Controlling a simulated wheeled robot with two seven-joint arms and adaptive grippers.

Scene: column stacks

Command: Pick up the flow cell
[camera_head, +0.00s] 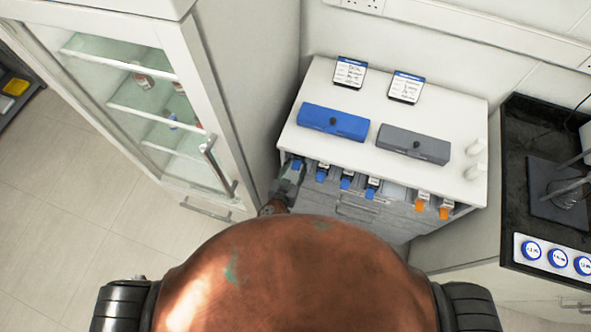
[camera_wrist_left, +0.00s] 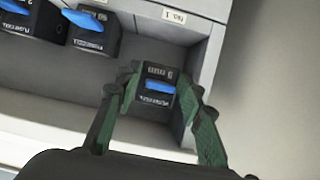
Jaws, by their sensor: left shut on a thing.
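The flow cell, a dark block with a blue tab and white lettering, shows in the left wrist view (camera_wrist_left: 155,97). It sits at the end bay of a light rack (camera_wrist_left: 210,55), near the label "No. 1". My left gripper (camera_wrist_left: 163,83) is shut on it, with one green-padded finger on each side. In the head view my left gripper (camera_head: 293,170) is at the left end of the bench's front row, and the cell's blue tab shows only small there. Whether the cell is clear of the bay floor cannot be told. My right gripper is not in view.
More blue-tabbed cells (camera_head: 346,183) and orange-tabbed ones (camera_head: 422,201) stand in the row to the right. Blue (camera_head: 333,122) and grey (camera_head: 413,143) cases lie on the white top (camera_head: 310,92). A glass-door cabinet (camera_head: 150,100) stands close on the left.

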